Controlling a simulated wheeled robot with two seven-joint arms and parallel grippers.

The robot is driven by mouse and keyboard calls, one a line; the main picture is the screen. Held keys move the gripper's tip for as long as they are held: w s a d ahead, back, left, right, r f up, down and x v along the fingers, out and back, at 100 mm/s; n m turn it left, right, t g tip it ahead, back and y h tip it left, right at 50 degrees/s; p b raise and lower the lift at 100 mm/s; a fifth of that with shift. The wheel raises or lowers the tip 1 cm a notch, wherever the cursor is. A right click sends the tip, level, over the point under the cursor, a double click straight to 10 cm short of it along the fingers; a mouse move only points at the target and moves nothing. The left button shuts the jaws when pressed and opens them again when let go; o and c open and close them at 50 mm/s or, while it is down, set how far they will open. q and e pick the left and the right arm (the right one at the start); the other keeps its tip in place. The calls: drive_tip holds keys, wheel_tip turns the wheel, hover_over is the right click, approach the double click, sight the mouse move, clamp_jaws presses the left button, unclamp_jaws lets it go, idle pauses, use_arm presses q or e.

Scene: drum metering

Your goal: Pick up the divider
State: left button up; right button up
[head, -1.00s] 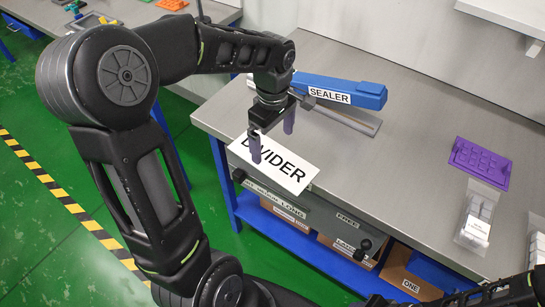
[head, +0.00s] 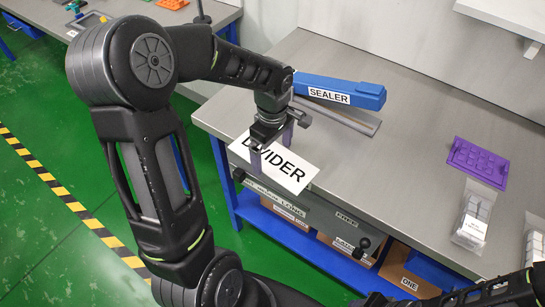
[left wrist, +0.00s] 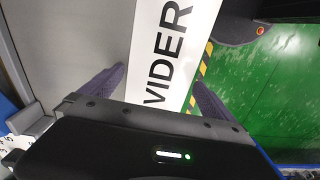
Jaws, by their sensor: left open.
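The divider (head: 300,177) is a flat white card lettered DIVIDER. It lies at the front edge of the steel bench and seems to stick out past it. My left gripper (head: 272,155) is open over the card's left part and hides some of its lettering in the head view. In the left wrist view the divider (left wrist: 172,48) runs between the two spread fingers of my left gripper (left wrist: 160,82), with floor to its right. The fingers stand apart from the card's sides there; I cannot tell their exact height. My right gripper is not in view.
A blue sealer (head: 345,92) stands behind the divider on the bench (head: 400,130). A purple tray (head: 477,162) and a clear bag (head: 473,218) lie at the right. Cardboard boxes (head: 292,213) sit on the shelf below. The middle of the bench is clear.

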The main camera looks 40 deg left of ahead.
sight(273, 158)
use_arm(q)
drive_tip(key=shift+c, duration=0.3)
drive_tip(key=c, duration=1.1)
wheel_tip(273, 158, up, 10)
drive_tip(key=b, duration=0.1)
idle(0.5)
